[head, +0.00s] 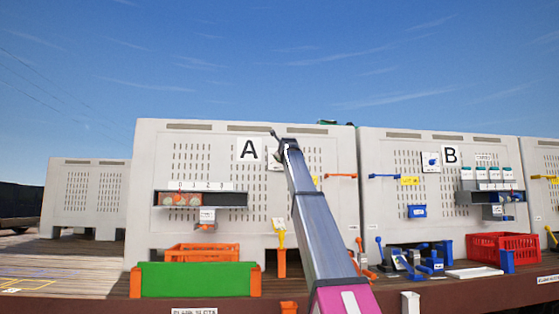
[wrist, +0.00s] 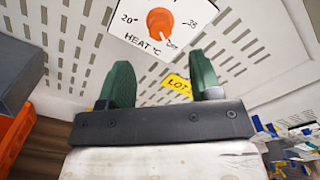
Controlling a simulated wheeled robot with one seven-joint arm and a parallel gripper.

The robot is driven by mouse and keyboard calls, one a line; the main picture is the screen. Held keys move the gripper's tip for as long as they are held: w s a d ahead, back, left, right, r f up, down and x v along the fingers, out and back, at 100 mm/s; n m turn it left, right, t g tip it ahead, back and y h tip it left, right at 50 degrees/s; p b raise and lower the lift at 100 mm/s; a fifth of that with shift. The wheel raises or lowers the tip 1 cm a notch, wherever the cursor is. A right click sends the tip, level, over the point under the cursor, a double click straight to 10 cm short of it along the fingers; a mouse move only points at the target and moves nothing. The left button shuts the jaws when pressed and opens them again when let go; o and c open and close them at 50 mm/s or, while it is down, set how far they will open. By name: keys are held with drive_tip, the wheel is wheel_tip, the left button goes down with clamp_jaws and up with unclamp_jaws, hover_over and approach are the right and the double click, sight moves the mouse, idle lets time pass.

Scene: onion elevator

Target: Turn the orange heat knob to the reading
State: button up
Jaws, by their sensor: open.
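The orange heat knob (wrist: 160,21) shows in the wrist view on a white card (wrist: 140,40) reading "HEAT °C", with marks at 20 and about 35. A white pointer on the knob aims to the lower right. My gripper (wrist: 165,82) is open, its two green fingers apart and nothing between them. In the picture the knob lies beyond the fingertips, and the fingers do not touch it. In the head view my gripper (head: 273,133) is up at panel A, and my arm hides most of the card (head: 273,158) there. The reading is not legible in either view.
Grey panel A (head: 190,145) stands ahead with a dark shelf (head: 225,199) at left. A yellow "LOT" tag (wrist: 177,86) is below the card. An orange crate (head: 203,253), green box (head: 195,279) and yellow-orange tool (head: 280,240) are lower. Panel B (head: 385,140) is right.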

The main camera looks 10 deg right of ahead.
drive_tip(key=w, duration=0.9)
drive_tip(key=shift+w, duration=0.15)
drive_tip(key=c, duration=0.9)
